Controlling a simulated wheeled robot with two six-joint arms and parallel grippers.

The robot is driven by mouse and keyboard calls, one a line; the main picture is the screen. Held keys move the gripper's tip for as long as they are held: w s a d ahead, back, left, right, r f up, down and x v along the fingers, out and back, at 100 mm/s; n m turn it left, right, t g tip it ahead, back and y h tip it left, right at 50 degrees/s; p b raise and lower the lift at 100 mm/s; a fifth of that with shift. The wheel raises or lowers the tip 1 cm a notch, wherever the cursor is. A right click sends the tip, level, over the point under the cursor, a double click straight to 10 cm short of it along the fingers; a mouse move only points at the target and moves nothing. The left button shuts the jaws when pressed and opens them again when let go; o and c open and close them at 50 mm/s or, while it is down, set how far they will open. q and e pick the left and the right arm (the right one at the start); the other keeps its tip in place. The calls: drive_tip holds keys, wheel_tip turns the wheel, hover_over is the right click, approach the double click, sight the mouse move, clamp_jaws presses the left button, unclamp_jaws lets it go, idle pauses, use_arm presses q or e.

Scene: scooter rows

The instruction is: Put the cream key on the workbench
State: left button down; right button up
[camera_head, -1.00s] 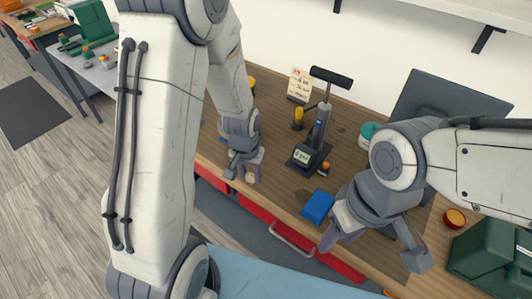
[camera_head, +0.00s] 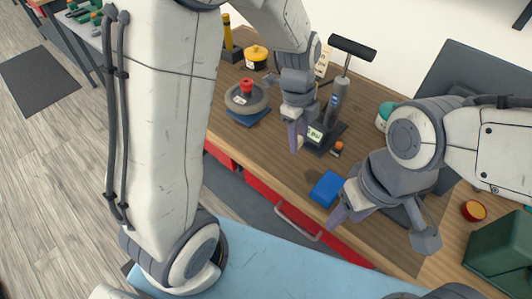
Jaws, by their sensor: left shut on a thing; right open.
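My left gripper (camera_head: 297,134) is over the workbench (camera_head: 235,137), in front of the black floor pump, with its purple-grey fingers pointing down. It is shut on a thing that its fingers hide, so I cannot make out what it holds. I cannot pick out the cream key anywhere in the head view. My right gripper (camera_head: 382,224) is open and empty over the front part of the workbench, to the right of a blue box, with its fingers spread wide.
The blue box (camera_head: 327,188) lies near the front edge. A grey disc with a red knob (camera_head: 247,96) sits on a blue pad. The pump (camera_head: 338,97), a yellow pot (camera_head: 256,57), a teal-lidded jar (camera_head: 385,116) and a green case (camera_head: 501,250) also stand there. Bare wood shows between them.

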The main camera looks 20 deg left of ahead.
use_arm(q)
drive_tip(key=shift+a+m, duration=0.1)
drive_tip(key=shift+m, duration=0.2)
drive_tip(key=w+a+f+p, duration=0.1)
drive_tip(key=a+f, duration=0.1)
drive_tip(key=a, duration=0.1)
drive_tip(key=w+a+f+p, duration=0.1)
drive_tip(key=w+a+f, duration=0.1)
drive_tip(key=a, duration=0.1)
drive_tip(key=w+a+f+p, duration=0.1)
drive_tip(key=w+a+f, duration=0.1)
drive_tip(key=a, duration=0.2)
drive_tip(key=shift+f, duration=0.4)
wheel_tip(320, 180, down, 3)
drive_tip(key=shift+f+p, duration=0.1)
drive_tip(key=shift+p, duration=0.45)
drive_tip(key=shift+f, duration=0.4)
drive_tip(key=shift+f, duration=0.1)
drive_tip(key=c, duration=0.5)
unclamp_jaws()
